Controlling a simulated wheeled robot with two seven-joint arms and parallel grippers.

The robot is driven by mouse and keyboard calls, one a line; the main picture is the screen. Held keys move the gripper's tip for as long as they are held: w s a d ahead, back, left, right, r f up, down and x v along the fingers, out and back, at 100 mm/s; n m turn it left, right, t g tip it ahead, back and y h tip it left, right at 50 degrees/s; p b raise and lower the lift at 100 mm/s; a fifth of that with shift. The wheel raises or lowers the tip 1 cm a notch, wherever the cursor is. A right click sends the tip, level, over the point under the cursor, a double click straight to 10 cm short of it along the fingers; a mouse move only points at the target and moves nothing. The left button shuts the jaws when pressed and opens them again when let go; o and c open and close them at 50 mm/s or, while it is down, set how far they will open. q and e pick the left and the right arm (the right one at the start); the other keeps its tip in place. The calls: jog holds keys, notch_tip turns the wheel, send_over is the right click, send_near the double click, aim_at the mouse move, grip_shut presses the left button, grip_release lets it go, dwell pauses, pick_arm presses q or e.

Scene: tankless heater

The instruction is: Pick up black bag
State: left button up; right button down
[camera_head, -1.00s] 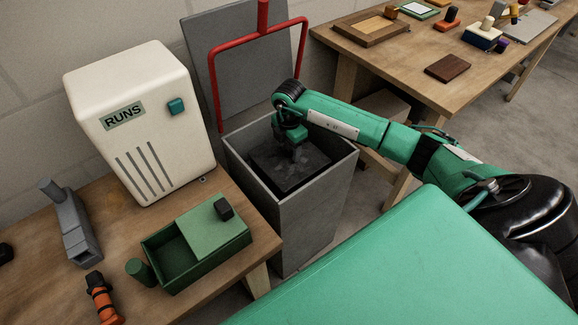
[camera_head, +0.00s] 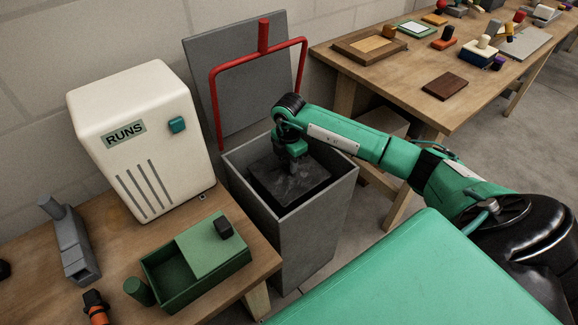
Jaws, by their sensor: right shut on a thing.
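The black bag (camera_head: 287,185) is a dark, flat-topped shape inside the open grey bin (camera_head: 308,224). My right gripper (camera_head: 294,162) points down into the bin from above and is shut on the top of the bag. The bag's lower part is hidden by the bin walls. My green right arm reaches in from the right. My left gripper is not in the view.
The bin's grey lid (camera_head: 240,82) stands raised behind it with a red frame (camera_head: 213,95). A white heater labelled RUNS (camera_head: 150,140) and a green box (camera_head: 197,262) are on the left table. Another workbench (camera_head: 400,90) with several items is at upper right.

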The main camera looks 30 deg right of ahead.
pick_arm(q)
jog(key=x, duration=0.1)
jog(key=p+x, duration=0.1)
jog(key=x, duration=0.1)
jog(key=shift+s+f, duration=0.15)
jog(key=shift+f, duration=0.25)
pick_arm(e)
notch_tip(320, 180, up, 19)
jog(key=shift+f, duration=0.15)
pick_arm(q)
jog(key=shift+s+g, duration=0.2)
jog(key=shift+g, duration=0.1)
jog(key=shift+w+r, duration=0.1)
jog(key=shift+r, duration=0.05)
pick_arm(e)
jog(key=shift+f, duration=0.1)
